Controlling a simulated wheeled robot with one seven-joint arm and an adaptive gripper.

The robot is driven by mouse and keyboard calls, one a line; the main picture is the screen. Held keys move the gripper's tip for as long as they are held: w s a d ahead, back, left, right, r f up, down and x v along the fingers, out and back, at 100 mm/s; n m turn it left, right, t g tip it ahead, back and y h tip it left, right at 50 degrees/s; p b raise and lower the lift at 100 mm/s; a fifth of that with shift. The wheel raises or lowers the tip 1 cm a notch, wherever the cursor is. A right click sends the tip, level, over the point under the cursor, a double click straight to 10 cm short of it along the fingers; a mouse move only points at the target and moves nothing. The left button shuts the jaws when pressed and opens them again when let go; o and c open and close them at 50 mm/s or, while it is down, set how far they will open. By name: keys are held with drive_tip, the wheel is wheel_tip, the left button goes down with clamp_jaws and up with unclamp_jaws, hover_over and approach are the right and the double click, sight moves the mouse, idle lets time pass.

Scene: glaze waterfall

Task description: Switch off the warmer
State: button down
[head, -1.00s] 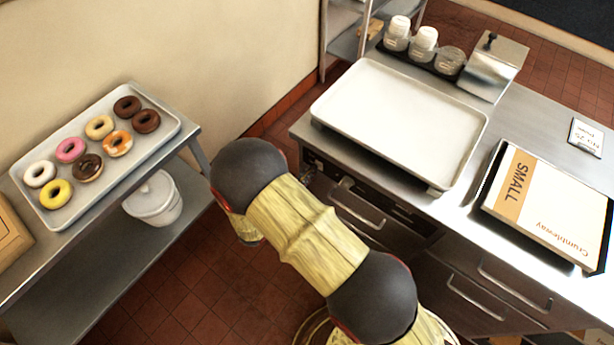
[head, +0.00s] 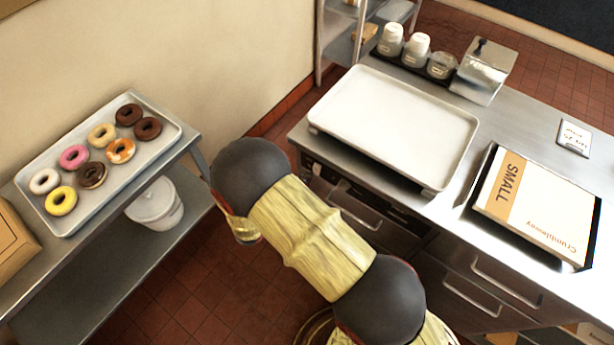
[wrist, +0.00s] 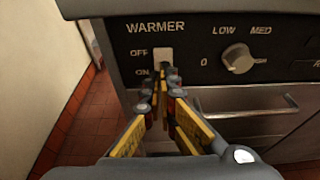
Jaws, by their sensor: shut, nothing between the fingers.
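The warmer's dark control panel (wrist: 205,50) fills the upper part of the wrist view, with the word WARMER at its top left. Below that word is a pale switch (wrist: 163,56), with OFF beside its upper part and ON beside its lower part. My gripper (wrist: 162,78) is shut and empty. Its fingertips are in front of the switch's lower end, near the ON label, and partly hide it. I cannot tell whether they touch it or which way the switch is tipped. In the head view my arm hides the gripper and the switch.
A round knob (wrist: 238,58) marked 0, LOW and MED is right of the switch. A drawer handle (wrist: 245,102) sticks out below. On the counter are a white tray (head: 395,120) and a SMALL box (head: 540,208). A donut tray (head: 170,165) is at left.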

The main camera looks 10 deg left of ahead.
drive_tip(key=r+p+v, duration=0.1)
drive_tip(key=p+v, duration=0.1)
drive_tip(key=v, duration=0.9)
drive_tip(key=shift+r, duration=0.35)
drive_tip(key=s+d+f+m+g+h, duration=0.2)
drive_tip(key=s+d+f+m+g, duration=0.15)
drive_tip(key=d, duration=0.25)
drive_tip(key=s+d+r+m+g, duration=0.6)
drive_tip(key=d+r+m, duration=0.1)
drive_tip(key=d+m, duration=0.1)
drive_tip(key=s+d+r+m+t+y, duration=0.1)
drive_tip(key=d+r+m+y, duration=0.3)
drive_tip(key=d+r+m, duration=0.6)
drive_tip(key=s+d+r+m+y, duration=0.2)
drive_tip(key=d+r+m, duration=0.8)
drive_tip(key=r, duration=0.9)
drive_tip(key=shift+d+r+t+y, duration=0.25)
drive_tip(key=shift+d+t+y, duration=0.1)
drive_tip(key=shift+d+y, duration=0.6)
